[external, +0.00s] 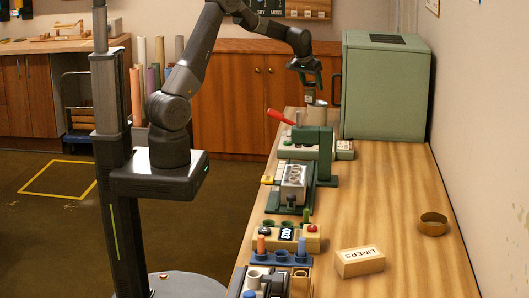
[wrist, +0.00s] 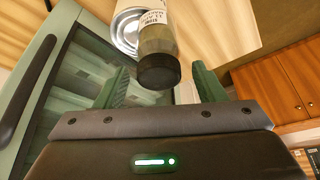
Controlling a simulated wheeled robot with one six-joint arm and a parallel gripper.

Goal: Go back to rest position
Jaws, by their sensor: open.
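My gripper (external: 311,80) is above the far end of the wooden table (external: 395,200), in front of the green cabinet. In the wrist view its two green fingers (wrist: 160,84) are spread apart with nothing clamped between them. A labelled jar with a black lid (wrist: 158,70) shows just beyond the fingers, with a gap on each side. The jar (external: 310,97) appears under the gripper in the external view. A pale round tin (wrist: 127,28) is partly hidden behind the jar. I cannot tell whether the two touch.
The green cabinet (external: 385,85) stands close to the right; its glass front (wrist: 75,90) fills the left of the wrist view. A green press with a red handle (external: 281,117) stands nearer. A LINERS box (external: 360,262) and a brass ring (external: 433,224) lie on the otherwise clear right side.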

